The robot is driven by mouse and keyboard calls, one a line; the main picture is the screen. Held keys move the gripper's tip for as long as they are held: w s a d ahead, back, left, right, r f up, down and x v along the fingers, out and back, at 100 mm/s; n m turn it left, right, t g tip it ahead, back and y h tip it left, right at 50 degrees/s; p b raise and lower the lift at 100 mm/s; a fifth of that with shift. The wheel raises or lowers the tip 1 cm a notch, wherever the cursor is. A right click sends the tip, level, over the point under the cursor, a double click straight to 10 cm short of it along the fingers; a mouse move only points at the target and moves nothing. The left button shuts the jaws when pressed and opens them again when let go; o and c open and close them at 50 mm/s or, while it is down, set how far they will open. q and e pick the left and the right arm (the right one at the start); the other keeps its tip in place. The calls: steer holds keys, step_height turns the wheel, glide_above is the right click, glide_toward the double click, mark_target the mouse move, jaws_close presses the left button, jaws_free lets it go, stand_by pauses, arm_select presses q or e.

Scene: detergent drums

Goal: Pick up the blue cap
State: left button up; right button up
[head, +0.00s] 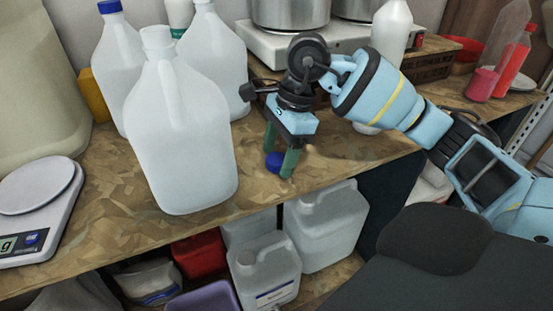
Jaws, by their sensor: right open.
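The blue cap (273,162) lies on the wooden bench near its front edge, just right of the large white jug (185,150). My right gripper (281,164) points down over the cap, with its green fingers apart. The cap shows at the fingertips, seemingly between them; whether either finger touches it I cannot tell. One finger hides part of the cap's right side. The front jug's neck is open, with no cap on it. Another jug (110,60) behind it wears a blue cap. My left gripper is not in view.
A kitchen scale (38,205) stands on the bench (110,215) at left. A hot plate (262,45) with metal pots is behind my right gripper. Containers fill the shelf below. The bench right of the cap is free.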

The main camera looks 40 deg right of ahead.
mark_target(271, 160)
steer(key=shift+c, duration=0.3)
steer(key=c, duration=1)
steer(key=shift+r, duration=0.15)
steer(key=shift+r, duration=0.25)
step_height(271, 160, up, 3)
steer(key=shift+r, duration=0.1)
steer(key=s+a, duration=0.3)
steer(key=s, duration=0.1)
steer(key=s+a, duration=0.3)
steer(key=s, duration=0.1)
steer(key=s+a+r, duration=0.1)
steer(key=s+a, duration=0.2)
steer(key=s, duration=0.2)
steer(key=shift+b, duration=0.35)
steer(key=shift+a, duration=0.1)
